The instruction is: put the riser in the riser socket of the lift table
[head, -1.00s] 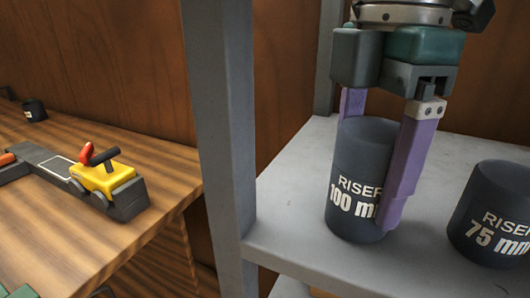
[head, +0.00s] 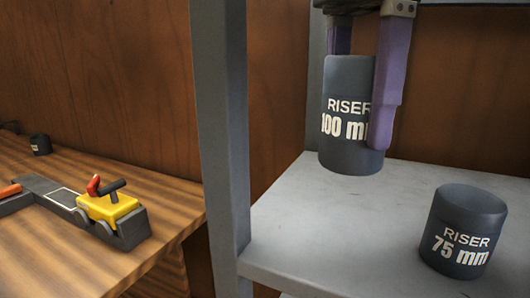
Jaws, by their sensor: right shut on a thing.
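The 100 mm riser (head: 345,85), a dark grey cylinder with white lettering, is held upright above the grey shelf at the right of the head view. My right gripper (head: 362,95) is shut on it, its purple fingers on either side of the cylinder. A second riser, marked 75 mm (head: 462,232), stands on the shelf to the lower right, apart from the gripper. The lift table and its riser socket cannot be made out for certain. My left gripper is not in view.
The grey shelf (head: 330,240) has an upright post (head: 222,150) at its left. Beyond the post is a wooden bench (head: 150,255) with a yellow and grey device (head: 108,208) carrying red and black levers. A small dark cylinder (head: 40,145) stands farther back on the bench.

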